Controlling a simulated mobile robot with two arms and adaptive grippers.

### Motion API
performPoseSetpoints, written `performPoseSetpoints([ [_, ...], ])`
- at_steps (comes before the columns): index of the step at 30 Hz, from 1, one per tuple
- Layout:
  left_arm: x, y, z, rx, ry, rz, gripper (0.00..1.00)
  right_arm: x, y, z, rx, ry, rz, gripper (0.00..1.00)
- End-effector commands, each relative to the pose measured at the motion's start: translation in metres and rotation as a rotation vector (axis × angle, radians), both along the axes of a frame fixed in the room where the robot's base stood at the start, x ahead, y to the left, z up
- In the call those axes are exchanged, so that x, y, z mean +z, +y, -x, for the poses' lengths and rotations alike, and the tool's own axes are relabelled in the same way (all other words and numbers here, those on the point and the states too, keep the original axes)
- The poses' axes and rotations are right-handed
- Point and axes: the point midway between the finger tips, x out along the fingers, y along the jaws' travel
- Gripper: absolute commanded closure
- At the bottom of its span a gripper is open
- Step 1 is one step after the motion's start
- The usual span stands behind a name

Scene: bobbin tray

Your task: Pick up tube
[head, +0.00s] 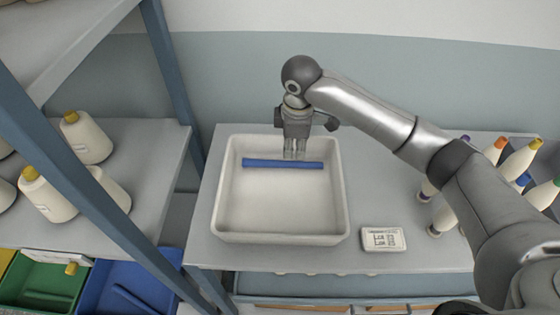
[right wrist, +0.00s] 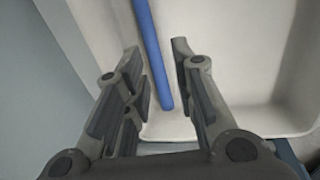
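A blue tube (head: 270,163) lies across the back part of a white tray (head: 341,215) in the head view. My right gripper (head: 294,156) points down into the tray, over the right half of the tube. In the right wrist view the gripper (right wrist: 156,56) is open, and the tube (right wrist: 152,55) runs between its two fingers, with one end showing near the tray wall. I see no finger closed on the tube; whether a finger touches it I cannot tell. My left gripper is not in view.
Several bobbins with coloured tips stand at the right. A blue-framed shelf (head: 110,215) with cream bobbins stands close on the left. Green (head: 45,277) and blue bins (head: 132,282) sit below.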

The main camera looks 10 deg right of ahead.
Motion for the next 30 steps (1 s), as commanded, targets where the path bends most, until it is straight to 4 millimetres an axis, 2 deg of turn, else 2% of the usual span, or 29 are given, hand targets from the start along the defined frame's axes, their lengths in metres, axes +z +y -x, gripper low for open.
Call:
performPoseSetpoints([
  [1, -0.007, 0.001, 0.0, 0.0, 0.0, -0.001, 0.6, 0.0, -0.005, -0.004, -0.001, 0.0, 0.009, 0.75],
  [5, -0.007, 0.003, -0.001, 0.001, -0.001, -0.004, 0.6, -0.001, -0.011, -0.008, 0.0, 0.005, 0.021, 0.75],
  [15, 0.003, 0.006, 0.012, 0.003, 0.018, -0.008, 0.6, -0.046, -0.013, -0.015, 0.0, 0.007, 0.021, 0.75],
  [20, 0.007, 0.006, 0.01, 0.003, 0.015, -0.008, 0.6, -0.055, -0.013, -0.017, -0.001, 0.006, 0.021, 0.75],
  [25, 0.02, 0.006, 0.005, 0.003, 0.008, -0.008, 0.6, -0.076, -0.013, -0.022, -0.001, 0.007, 0.02, 0.75],
  [30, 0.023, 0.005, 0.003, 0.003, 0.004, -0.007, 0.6, -0.097, -0.014, -0.025, -0.001, 0.004, 0.021, 0.75],
])
